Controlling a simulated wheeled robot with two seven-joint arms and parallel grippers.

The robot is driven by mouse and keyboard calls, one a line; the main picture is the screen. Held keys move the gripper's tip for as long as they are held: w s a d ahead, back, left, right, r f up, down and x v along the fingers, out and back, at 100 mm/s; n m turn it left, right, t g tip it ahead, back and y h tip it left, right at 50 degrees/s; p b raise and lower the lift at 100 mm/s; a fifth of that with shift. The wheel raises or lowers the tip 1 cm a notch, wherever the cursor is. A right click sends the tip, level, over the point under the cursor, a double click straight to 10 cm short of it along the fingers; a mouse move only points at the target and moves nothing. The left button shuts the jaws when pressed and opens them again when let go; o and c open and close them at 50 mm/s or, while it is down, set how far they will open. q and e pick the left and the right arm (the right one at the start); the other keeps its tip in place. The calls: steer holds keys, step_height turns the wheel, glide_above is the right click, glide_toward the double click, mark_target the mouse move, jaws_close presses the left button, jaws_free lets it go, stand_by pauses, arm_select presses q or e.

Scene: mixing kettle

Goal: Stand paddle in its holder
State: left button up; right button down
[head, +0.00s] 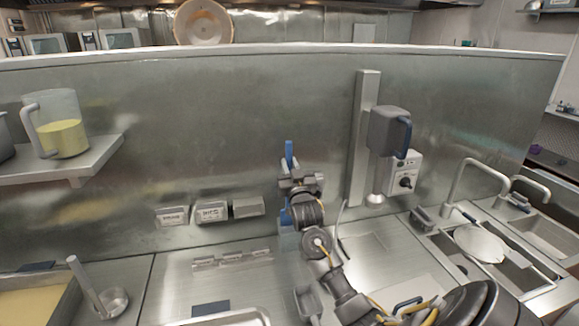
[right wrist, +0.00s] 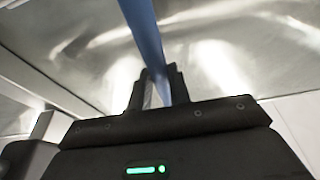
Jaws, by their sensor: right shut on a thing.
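My right gripper (head: 298,180) is in the middle of the head view, in front of the steel back wall. It is shut on the blue paddle (head: 289,155), whose upper end stands up above the fingers, roughly upright. In the right wrist view the blue paddle (right wrist: 146,38) runs between the two dark fingers. More blue (head: 286,218) shows below the gripper, beside my arm. I cannot tell whether it is the paddle's lower part or its holder. My arm hides much of that spot. My left gripper is not in view.
A mixer unit (head: 388,132) hangs on a post to the right, with a control box (head: 405,172) beside it. Small labelled boxes (head: 212,211) are on the wall to the left. A ladle (head: 112,299) stands front left. A jug (head: 62,128) is on the left shelf. Sinks lie right.

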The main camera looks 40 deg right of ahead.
step_height(320, 180, down, 6)
steer(key=b, duration=0.3)
steer(key=shift+f+b, duration=0.2)
steer(key=shift+b, duration=0.2)
steer(key=shift+f, duration=0.15)
stand_by(0.4)
steer(key=c, duration=0.7)
jaws_free()
steer(key=shift+s+f, duration=0.1)
steer(key=shift+p+v, duration=1)
steer(key=shift+v, duration=2.45)
